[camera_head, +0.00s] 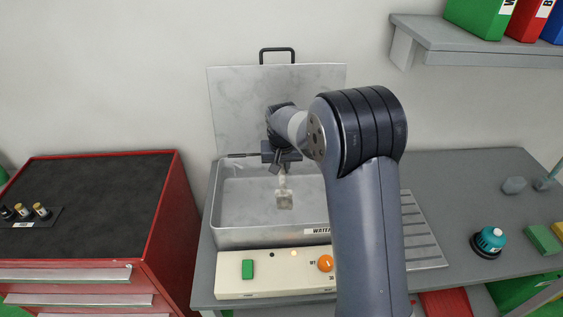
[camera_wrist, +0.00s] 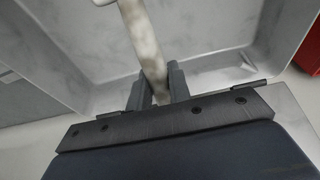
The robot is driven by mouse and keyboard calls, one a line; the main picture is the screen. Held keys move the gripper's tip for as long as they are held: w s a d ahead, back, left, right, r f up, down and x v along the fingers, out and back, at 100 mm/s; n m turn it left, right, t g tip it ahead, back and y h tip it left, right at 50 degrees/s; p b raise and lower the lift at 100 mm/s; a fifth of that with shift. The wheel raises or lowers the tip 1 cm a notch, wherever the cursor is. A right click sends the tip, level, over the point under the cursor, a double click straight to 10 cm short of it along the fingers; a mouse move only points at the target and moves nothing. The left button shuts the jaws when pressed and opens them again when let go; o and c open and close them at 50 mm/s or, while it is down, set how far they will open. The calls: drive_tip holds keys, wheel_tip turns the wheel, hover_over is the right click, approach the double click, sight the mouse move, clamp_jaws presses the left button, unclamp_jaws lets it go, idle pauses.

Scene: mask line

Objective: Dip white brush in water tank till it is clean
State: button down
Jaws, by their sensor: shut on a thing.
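The white brush (camera_head: 284,199) hangs from my gripper (camera_head: 281,167) inside the water tank in the head view. Its head points down and looks off-white to beige. In the wrist view my gripper (camera_wrist: 160,88) is shut on the brush's handle (camera_wrist: 143,35), which shows whitish with brownish smudges. The water tank (camera_head: 222,236) is an open grey metal basin with its lid (camera_head: 235,100) raised behind it. Whether the brush head touches any water I cannot tell. My arm hides the right part of the tank and part of its label.
A control panel with a green button (camera_head: 248,269) and an orange knob (camera_head: 325,263) stands in front of the tank. A red cabinet (camera_head: 165,215) is at left. A teal-topped object (camera_head: 490,240) and a green block (camera_head: 541,238) lie on the grey counter (camera_head: 450,200) at right.

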sight(281, 164)
drive_tip(key=shift+s+f+b+x, duration=0.1)
drive_tip(key=shift+s+b+x, duration=0.35)
drive_tip(key=shift+b+x, duration=1.05)
drive_tip(key=shift+s+f+b+x, duration=0.15)
drive_tip(key=shift+s+b+x, duration=0.4)
drive_tip(key=shift+x, duration=1.75)
drive_tip(key=shift+s+f+b+x, duration=0.1)
drive_tip(key=shift+s+b+x, duration=0.3)
drive_tip(key=shift+b+x, duration=1.15)
drive_tip(key=shift+w+f+p, duration=0.15)
drive_tip(key=shift+f+p, duration=0.15)
drive_tip(key=shift+p, duration=0.1)
drive_tip(key=shift+w+r+p+v, duration=0.15)
drive_tip(key=shift+w+p+v, duration=0.35)
drive_tip(key=shift+p+v, duration=1.25)
drive_tip(key=shift+w+r+p+v, duration=0.1)
drive_tip(key=shift+w+p+v, duration=0.65)
drive_tip(key=shift+v, duration=1.75)
drive_tip(key=shift+w+r+p+v, duration=0.15)
drive_tip(key=shift+w+p+v, duration=0.15)
drive_tip(key=shift+p+v, duration=1.5)
drive_tip(key=shift+w+b+v, duration=0.15)
drive_tip(key=shift+v, duration=0.55)
drive_tip(key=shift+w+b+v, duration=0.1)
drive_tip(key=shift+b+v, duration=0.05)
drive_tip(key=shift+v, duration=0.6)
